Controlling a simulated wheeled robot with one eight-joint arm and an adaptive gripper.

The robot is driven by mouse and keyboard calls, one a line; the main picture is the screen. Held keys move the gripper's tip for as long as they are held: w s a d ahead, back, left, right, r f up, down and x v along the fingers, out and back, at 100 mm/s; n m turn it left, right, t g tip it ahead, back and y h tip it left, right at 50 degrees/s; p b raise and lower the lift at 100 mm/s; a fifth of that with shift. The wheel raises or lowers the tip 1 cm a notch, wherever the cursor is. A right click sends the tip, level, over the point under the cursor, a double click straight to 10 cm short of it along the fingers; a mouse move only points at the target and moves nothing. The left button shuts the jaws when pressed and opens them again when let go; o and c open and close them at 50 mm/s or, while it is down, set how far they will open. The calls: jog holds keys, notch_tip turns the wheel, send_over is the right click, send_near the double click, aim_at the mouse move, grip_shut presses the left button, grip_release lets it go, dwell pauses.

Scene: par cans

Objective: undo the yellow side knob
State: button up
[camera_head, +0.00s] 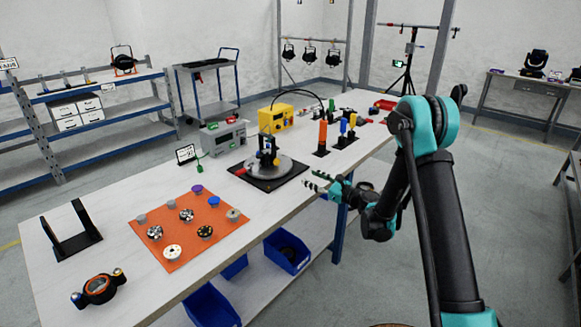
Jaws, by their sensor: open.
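A black round fixture (98,289) with an orange ring lies at the front left of the white table (118,212). A small pale yellowish knob (118,272) sits on its right side, and another small light knob (76,296) on its left side. They are too small to tell their colours surely. My gripper (317,181) is open and empty by the table's right edge, right of the black turntable stand (270,169). It is far from the black fixture and touches nothing that I can see.
An orange mat (225,229) with several small knobs and discs lies between. A black U-shaped bracket (70,235) stands behind the fixture. A grey box (224,137), a yellow box (275,117) and upright coloured-handled tools (323,134) stand farther back. Blue bins (287,252) sit below.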

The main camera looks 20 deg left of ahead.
aim_at(278, 162)
jog(key=x, duration=1.7)
jog(key=shift+c, duration=0.4)
grip_shut()
jog(key=shift+n, duration=1.6)
jog(key=shift+o, duration=0.4)
grip_release()
jog(key=v, duration=1.2)
